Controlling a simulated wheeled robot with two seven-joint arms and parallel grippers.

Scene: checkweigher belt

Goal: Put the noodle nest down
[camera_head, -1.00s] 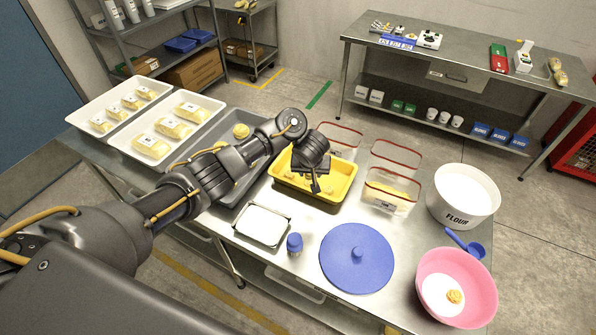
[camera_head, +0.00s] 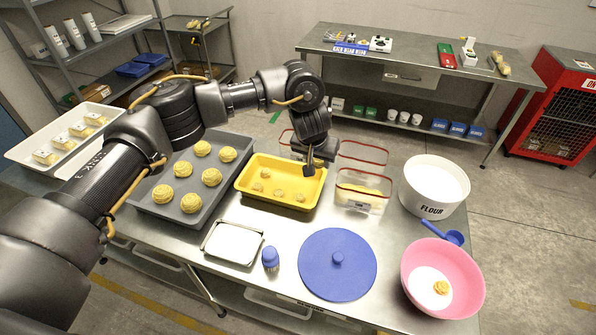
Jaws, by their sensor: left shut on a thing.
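My left gripper (camera_head: 312,168) reaches in over the back right corner of the yellow tray (camera_head: 246,187), pointing down. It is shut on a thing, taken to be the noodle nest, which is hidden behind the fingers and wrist. Several small pale yellow lumps lie in the yellow tray. Several round yellow noodle nests (camera_head: 211,177) lie apart in the grey tray (camera_head: 175,215) to its left. Another yellow nest-like piece (camera_head: 441,287) lies on white in the pink bowl (camera_head: 470,290). My right gripper is not in view.
Clear red-rimmed containers (camera_head: 362,188) stand close right of the yellow tray. The flour tub (camera_head: 433,185), blue scoop (camera_head: 455,238), blue lid (camera_head: 337,270), blue-capped brush (camera_head: 270,259) and small metal tray (camera_head: 232,243) occupy the table. Bare metal shows between them.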

